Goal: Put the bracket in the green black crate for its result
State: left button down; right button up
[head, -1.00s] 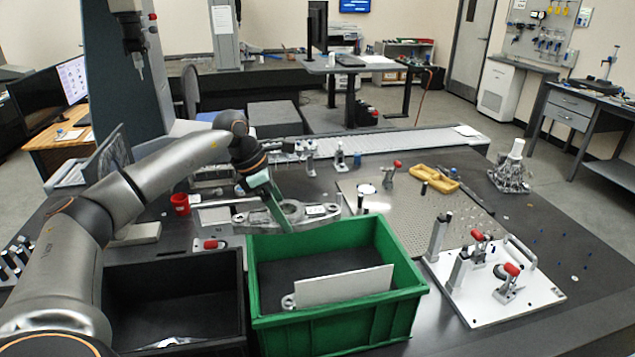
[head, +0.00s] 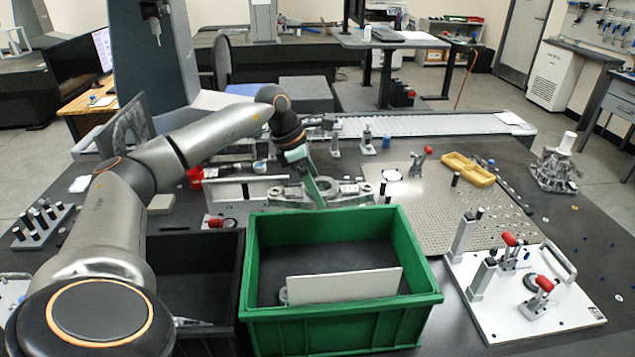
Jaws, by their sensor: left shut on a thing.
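The bracket (head: 349,191) is a grey cast metal part with ring-shaped ends, just behind the green crate (head: 345,326). My left gripper (head: 320,198) reaches down to it from the left and is shut on it. The crate's rim hides the lower edge, so I cannot tell whether the bracket is clear of the table. The green crate is open on top and holds an upright pale plate (head: 345,286) with a ring at its left end. A black crate (head: 208,244) stands at its left with a small metal part inside. My right gripper is not in view.
A white fixture plate (head: 530,318) with red-handled clamps stands to the right. Behind it lies a perforated plate (head: 440,215) with a yellow tray (head: 468,170) near its far edge. A post rack (head: 42,226) stands at the left. The dark tabletop at the far right is mostly free.

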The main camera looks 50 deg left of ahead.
pick_arm(q)
jog(key=b, duration=0.8)
send_over(322, 258)
jog(key=s, duration=0.1)
notch_tip(322, 258, down, 10)
jog(key=f+b, duration=0.1)
jog(key=f, duration=0.1)
jog(key=f+b, duration=0.2)
jog(key=a+f+b, duration=0.1)
jog(key=f, duration=0.2)
jog(key=shift+b, duration=0.35)
jog(key=shift+f+b, duration=0.5)
jog(key=shift+f, duration=0.3)
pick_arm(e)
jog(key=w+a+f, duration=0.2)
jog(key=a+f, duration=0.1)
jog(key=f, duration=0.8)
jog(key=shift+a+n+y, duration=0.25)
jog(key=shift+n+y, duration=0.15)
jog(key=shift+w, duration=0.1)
pick_arm(q)
jog(key=shift+f+b, duration=0.35)
jog(key=shift+f, duration=0.25)
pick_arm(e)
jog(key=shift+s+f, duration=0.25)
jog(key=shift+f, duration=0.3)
pick_arm(q)
grip_release()
jog(key=shift+s+f, duration=0.1)
